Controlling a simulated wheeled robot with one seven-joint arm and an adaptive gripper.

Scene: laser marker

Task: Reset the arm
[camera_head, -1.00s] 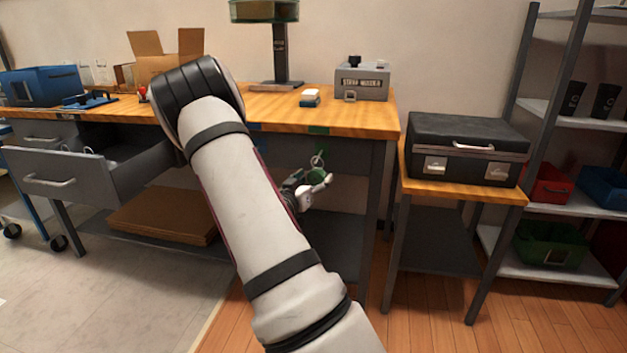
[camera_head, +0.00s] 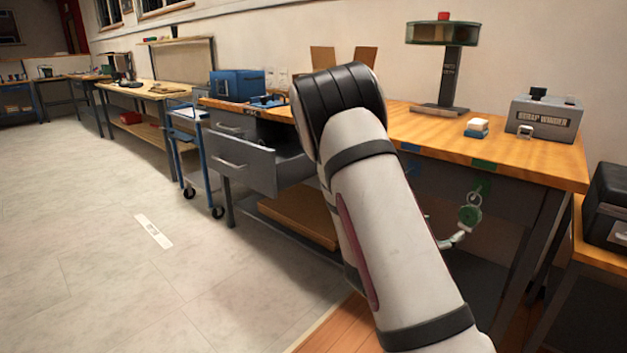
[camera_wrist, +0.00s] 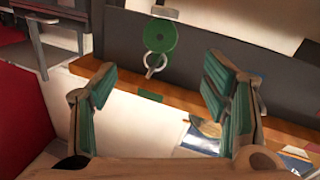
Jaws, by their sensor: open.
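My arm (camera_head: 385,215) crosses the head view in front of the wooden workbench (camera_head: 420,133), with its elbow raised over the bench edge. My gripper (camera_wrist: 158,88) is open in the wrist view, with nothing between its green-padded fingers. In the head view the hand is mostly hidden behind my arm; a small pale part (camera_head: 452,240) shows below the bench top. A round green tag on a ring (camera_head: 470,216) hangs at the bench front close to it. In the wrist view the tag (camera_wrist: 161,36) is beyond the fingers and apart from them.
An open drawer (camera_head: 242,162) juts out left of my arm. A blue cart (camera_head: 190,145) stands beyond it. The bench holds a strap winder box (camera_head: 543,118) and a post stand (camera_head: 448,75). A black case (camera_head: 610,205) is at right.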

